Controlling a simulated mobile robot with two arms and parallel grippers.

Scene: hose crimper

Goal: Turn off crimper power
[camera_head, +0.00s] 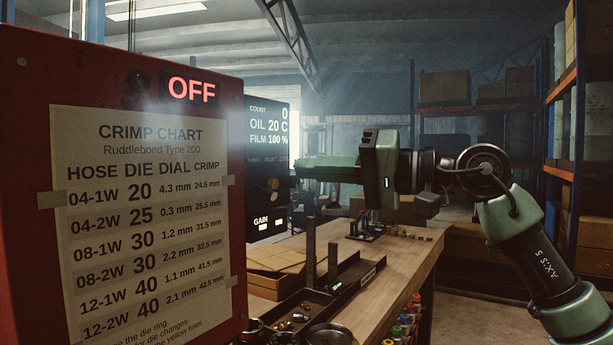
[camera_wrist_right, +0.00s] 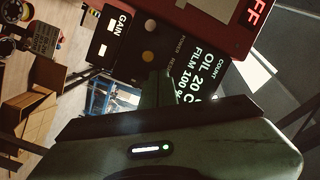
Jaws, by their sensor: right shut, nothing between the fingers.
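The red crimper cabinet (camera_head: 20,180) fills the left of the head view, with a lit red OFF sign (camera_head: 192,90) at its top; the sign is partly in the wrist view (camera_wrist_right: 258,12). A black control panel (camera_head: 254,150) behind it reads COUNT 0, OIL 20 C and FILM 100 %. In the wrist view two round buttons (camera_wrist_right: 149,27) sit beside small lettering that seems to read POWER and RESET. My right gripper (camera_head: 300,169) is shut and empty, its fingers pointing left beside the panel. Contact with the panel cannot be told. My left gripper is out of view.
A crimp chart (camera_head: 145,215) covers the cabinet's face. The wooden bench (camera_head: 395,262) holds a dark tray (camera_head: 300,299), cardboard (camera_head: 272,262) and small fittings. Shelving (camera_head: 561,95) stands at the right; the floor between is open.

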